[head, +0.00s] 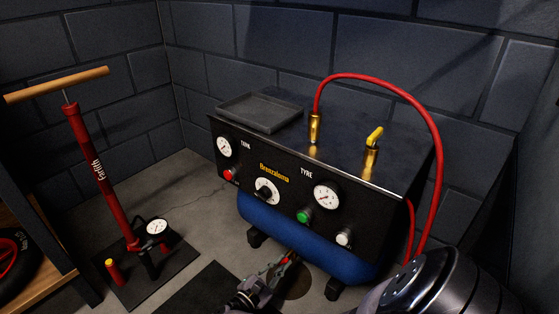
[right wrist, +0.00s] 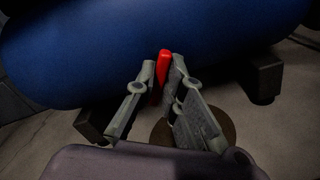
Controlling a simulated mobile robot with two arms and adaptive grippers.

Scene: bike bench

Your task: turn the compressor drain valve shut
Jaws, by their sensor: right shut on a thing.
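The compressor (head: 262,187) is a black-panelled unit with a blue tank (head: 306,237) below, standing on the floor by the wall. The drain valve's red lever (right wrist: 164,64) shows under the blue tank in the right wrist view. My right gripper (right wrist: 164,75) is shut on the red lever, its two grey fingers on either side. In the head view my right gripper (head: 281,264) is low in front of the tank, and a bit of red shows at its fingertips. The valve body is hidden behind the fingers. My left gripper does not show.
A red floor pump (head: 90,165) with a wooden handle stands at the left. The panel carries gauges (head: 326,197) and knobs. A grey tray (head: 259,112) and a red hose (head: 438,150) are on top. A round dark patch (right wrist: 222,125) lies on the floor below the valve.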

